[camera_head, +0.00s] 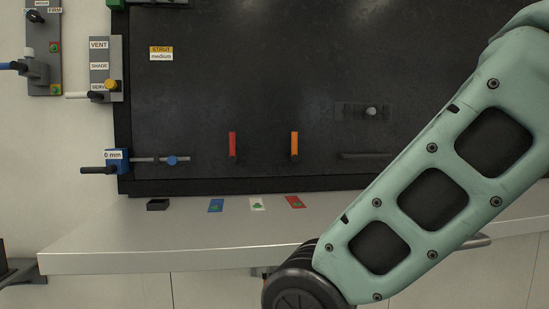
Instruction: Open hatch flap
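A large dark panel (260,90) in a black frame fills the middle of the head view and looks shut; I take it as the hatch flap. A yellow-and-white label on it (161,53) reads "STRUT medium". A red upright lever (232,145) and an orange upright lever (294,145) stand near its lower edge. A dark plate with a grey knob (371,111) sits to their right, above a dark bar (366,156). My pale green arm crosses the right side and hides part of the panel. My gripper is out of view.
A pale ledge (150,235) runs below the panel, with blue, white and red cards and a small black box (158,204). At left are a vent selector (105,70) and a blue "0 mm" block (117,160) with a rod. A metal bar (477,242) shows behind my arm.

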